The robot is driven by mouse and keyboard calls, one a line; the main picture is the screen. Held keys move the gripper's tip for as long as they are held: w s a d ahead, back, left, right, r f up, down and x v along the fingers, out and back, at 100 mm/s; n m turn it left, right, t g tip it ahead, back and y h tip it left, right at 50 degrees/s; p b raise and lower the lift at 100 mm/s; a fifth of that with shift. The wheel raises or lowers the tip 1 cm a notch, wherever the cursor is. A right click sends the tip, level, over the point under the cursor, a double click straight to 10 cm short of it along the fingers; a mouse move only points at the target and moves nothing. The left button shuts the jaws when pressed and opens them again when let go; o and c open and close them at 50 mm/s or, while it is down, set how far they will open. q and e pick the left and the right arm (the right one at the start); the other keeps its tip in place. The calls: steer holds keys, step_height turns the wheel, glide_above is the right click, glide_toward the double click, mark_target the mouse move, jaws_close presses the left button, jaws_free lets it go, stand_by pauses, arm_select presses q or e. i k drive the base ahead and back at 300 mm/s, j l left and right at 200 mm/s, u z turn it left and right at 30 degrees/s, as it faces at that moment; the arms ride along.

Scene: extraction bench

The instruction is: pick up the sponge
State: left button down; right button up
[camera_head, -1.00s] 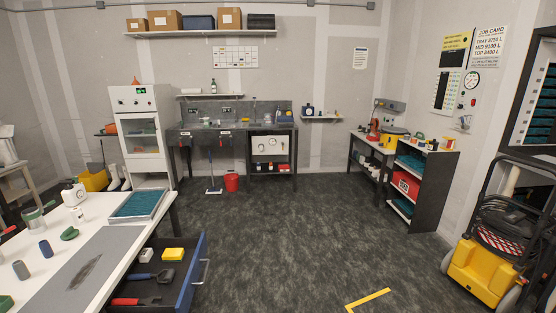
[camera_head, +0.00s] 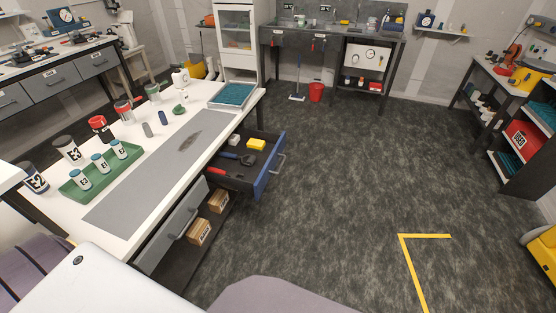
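A yellow block that looks like the sponge (camera_head: 256,145) lies in the open blue-fronted drawer (camera_head: 267,173) under the white table. Beside it in the drawer are a small white block (camera_head: 234,139), a dark tool (camera_head: 247,158) and a red-handled tool (camera_head: 217,171). A small yellow item (camera_head: 344,22) also sits on the grey sink bench at the back; it is too small to identify. Neither of my grippers is in view.
The white table (camera_head: 213,122) carries a grey mat (camera_head: 150,180), a green tray (camera_head: 66,188) with labelled jars, and a teal-filled tray (camera_head: 231,94). The open drawer juts over the floor. The floor right of it is clear, with yellow tape (camera_head: 404,258).

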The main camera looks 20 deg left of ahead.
mark_target(253, 144)
steer(key=u, duration=1.1)
